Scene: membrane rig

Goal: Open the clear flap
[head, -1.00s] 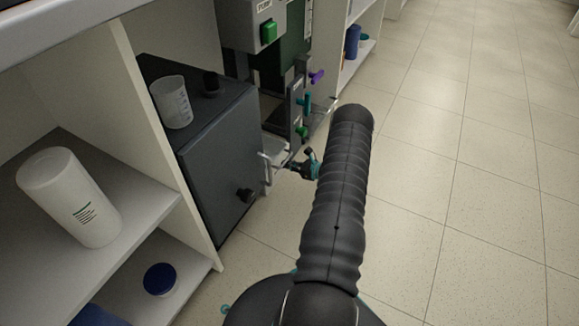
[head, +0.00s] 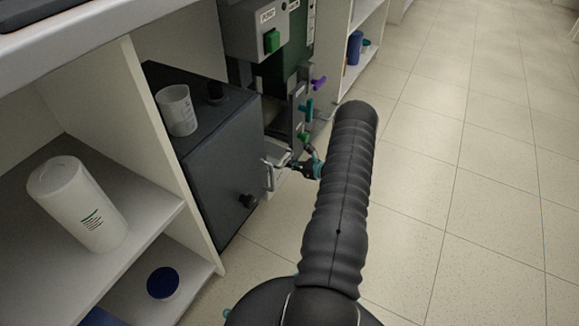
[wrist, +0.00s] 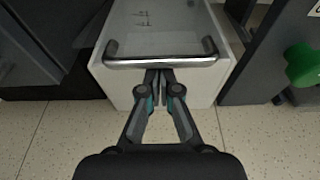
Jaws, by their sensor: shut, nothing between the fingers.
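The clear flap (wrist: 160,25) covers the top of a white box (wrist: 120,88) and lies flat as far as I can see. A bent metal bar handle (wrist: 125,62) sits on its near edge. In the head view the handle (head: 268,176) stands beside the dark cabinet, and most of the flap is hard to make out. My gripper (wrist: 158,76) is shut and empty, its fingertips right at the middle of the bar, apparently reaching under it. I cannot tell if they touch it. In the head view my arm partly hides my gripper (head: 303,164).
A dark cabinet (head: 215,165) with a beaker (head: 177,110) on top stands left of the box. A panel with purple, teal and green levers (head: 304,108) stands behind and right. A white shelf holds a white bottle (head: 80,205). Open tiled floor (head: 460,190) lies to the right.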

